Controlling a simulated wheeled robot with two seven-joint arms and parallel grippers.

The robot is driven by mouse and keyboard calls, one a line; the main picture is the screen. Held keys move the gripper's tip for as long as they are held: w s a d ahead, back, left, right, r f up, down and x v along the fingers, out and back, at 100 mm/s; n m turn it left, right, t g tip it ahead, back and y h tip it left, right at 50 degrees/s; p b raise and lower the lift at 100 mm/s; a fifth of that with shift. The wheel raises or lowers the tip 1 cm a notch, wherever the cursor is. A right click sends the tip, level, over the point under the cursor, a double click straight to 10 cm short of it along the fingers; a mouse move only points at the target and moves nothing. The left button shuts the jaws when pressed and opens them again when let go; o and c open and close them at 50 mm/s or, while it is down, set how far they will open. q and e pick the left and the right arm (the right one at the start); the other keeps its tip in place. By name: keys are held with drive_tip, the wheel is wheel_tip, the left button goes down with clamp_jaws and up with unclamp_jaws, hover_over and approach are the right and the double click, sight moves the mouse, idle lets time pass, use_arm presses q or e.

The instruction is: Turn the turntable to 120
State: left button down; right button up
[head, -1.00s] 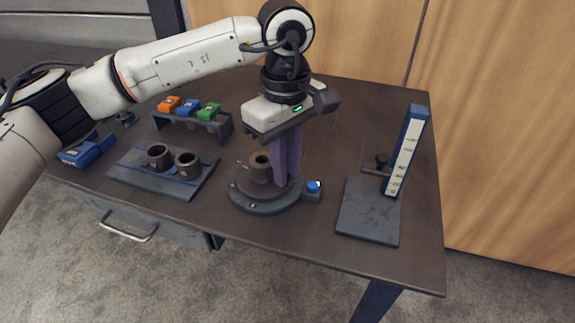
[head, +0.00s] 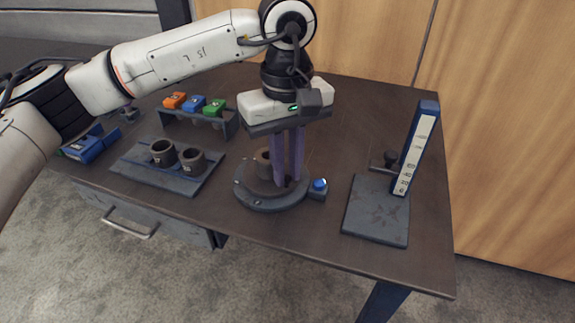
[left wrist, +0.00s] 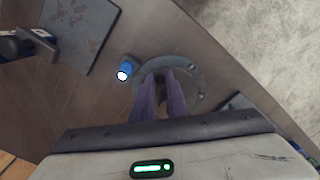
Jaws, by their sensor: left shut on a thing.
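The turntable (head: 262,205) is a dark round disc near the table's front edge, with a brown collar-like pipe piece (head: 263,165) standing on it. A blue-topped block (head: 319,185) sits at its right rim; it also shows in the left wrist view (left wrist: 125,72). My left gripper (head: 289,184) points down with its purple fingers at the disc, in front of and right of the pipe piece, partly hiding it. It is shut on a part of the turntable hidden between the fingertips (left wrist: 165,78). The angle marks cannot be read. My right gripper is not in view.
A gauge stand with a white scale (head: 416,150) stands to the right. To the left, a plate (head: 135,173) holds two dark rings (head: 163,152), and a rack (head: 222,121) behind holds orange, blue and green pieces. A blue item (head: 85,148) lies far left.

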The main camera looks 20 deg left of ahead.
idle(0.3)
use_arm(q)
drive_tip(key=c, duration=1.7)
unclamp_jaws()
drive_tip(key=shift+c, duration=0.2)
drive_tip(key=shift+r, duration=0.1)
wheel_tip(320, 180, up, 10)
drive_tip(key=shift+r+p, duration=0.15)
drive_tip(key=shift+p, duration=0.15)
